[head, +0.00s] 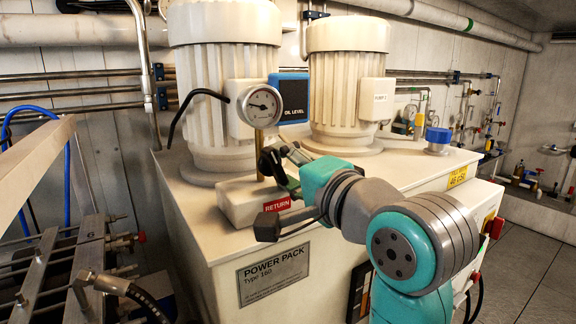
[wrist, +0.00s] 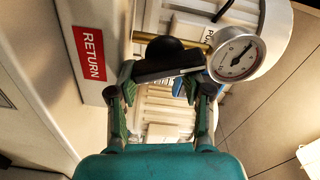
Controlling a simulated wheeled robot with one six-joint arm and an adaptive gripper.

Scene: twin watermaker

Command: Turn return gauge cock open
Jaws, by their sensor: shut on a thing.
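The return gauge (head: 263,105) is a round white dial on a brass stem (head: 259,155) above a cream block (head: 240,203) with a red RETURN label (head: 277,204). In the wrist view the gauge (wrist: 236,57) is at upper right and the RETURN label (wrist: 90,54) at left. The cock's black handle (wrist: 168,66) lies across between my fingers, below a rounded black knob (wrist: 165,47). My gripper (wrist: 164,80) is shut on the handle. In the head view my gripper (head: 277,165) is beside the stem, and the handle is mostly hidden.
Two cream ribbed motors (head: 222,95) stand on the power pack (head: 230,252) behind the gauge. Pipes line the wall. A metal frame with hoses stands at left; open floor (head: 500,265) lies at right.

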